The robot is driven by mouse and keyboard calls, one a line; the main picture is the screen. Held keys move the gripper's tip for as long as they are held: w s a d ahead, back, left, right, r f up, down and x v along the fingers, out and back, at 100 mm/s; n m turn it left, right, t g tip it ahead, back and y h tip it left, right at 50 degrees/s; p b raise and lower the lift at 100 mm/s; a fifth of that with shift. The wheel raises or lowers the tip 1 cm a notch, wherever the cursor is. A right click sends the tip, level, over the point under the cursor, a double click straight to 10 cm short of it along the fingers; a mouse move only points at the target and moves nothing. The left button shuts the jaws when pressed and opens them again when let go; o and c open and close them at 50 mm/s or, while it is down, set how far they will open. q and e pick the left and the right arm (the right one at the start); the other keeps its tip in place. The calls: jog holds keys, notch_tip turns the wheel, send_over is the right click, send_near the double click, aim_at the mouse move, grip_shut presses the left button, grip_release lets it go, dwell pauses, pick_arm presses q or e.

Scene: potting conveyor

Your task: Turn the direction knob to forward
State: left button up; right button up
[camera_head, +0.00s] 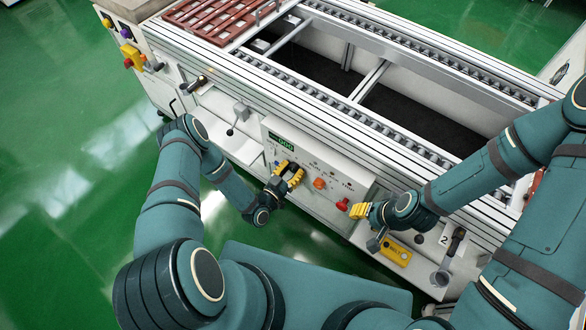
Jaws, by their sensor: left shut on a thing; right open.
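The control panel (330,167) is on the front of the conveyor, with a green display (287,144) at its upper left. My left gripper (293,172), with yellow fingers, is at the left half of the panel, shut on a small control there. That control is mostly hidden by the fingers; its position is taken to be the direction knob's, but its pointer and label cannot be read. An orange knob (319,183) is just right of the gripper. A red mushroom button (343,204) is further right. My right gripper (358,211) is open and empty beside the red button.
A lever (238,115) sticks out left of the panel. A yellow plate (396,253) is below my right gripper. Red trays (210,18) lie on the conveyor's far left. Green floor is free in front at the left.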

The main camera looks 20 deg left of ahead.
pick_arm(q)
jog(key=m, duration=0.3)
jog(key=shift+m+p, duration=0.35)
jog(key=shift+m, duration=0.05)
jog(key=shift+m+p, duration=0.45)
jog(key=shift+m, duration=1.45)
jog(key=o, duration=1.2)
jog(key=v, duration=1.2)
jog(key=shift+w+r, duration=0.1)
